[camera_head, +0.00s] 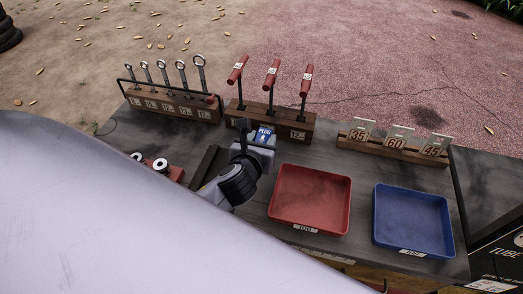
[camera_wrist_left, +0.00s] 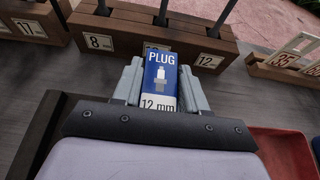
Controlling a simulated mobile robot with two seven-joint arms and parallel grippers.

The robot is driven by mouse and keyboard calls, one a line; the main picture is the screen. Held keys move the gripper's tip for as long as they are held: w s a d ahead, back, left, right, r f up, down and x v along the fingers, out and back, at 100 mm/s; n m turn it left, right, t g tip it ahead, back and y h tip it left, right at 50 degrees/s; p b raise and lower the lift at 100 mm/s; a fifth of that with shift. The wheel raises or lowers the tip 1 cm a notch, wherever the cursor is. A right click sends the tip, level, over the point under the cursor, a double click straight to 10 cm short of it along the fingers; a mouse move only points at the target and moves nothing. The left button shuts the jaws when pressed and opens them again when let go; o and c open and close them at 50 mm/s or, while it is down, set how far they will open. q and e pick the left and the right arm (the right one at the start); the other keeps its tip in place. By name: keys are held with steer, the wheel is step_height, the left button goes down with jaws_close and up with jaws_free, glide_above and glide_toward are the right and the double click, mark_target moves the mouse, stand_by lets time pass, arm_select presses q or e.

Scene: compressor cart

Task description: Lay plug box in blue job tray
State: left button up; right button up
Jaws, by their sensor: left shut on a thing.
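The plug box (camera_head: 264,135) is a small blue and white box marked "PLUG" and "12 mm". My left gripper (camera_head: 260,143) is shut on it, in front of the wooden block with red-handled tools. In the left wrist view the plug box (camera_wrist_left: 160,80) stands between the two grey fingers of my left gripper (camera_wrist_left: 160,90), its label facing the camera. Whether its base touches the table is hidden. The blue job tray (camera_head: 413,220) lies empty at the front right of the table. My right gripper is not in view.
An empty red tray (camera_head: 310,199) lies between my left gripper and the blue tray. Behind stand a rack of ring spanners (camera_head: 172,103), the red-handled tool block (camera_head: 295,128) and a holder with number cards (camera_head: 394,150). Two round parts on a red base (camera_head: 160,165) sit at left.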

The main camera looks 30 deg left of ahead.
arm_select(q)
step_height(320, 180, down, 3)
steer(key=shift+f+b, duration=0.1)
steer(key=shift+b, duration=0.35)
steer(key=o, duration=1.1)
steer(key=shift+c, duration=0.2)
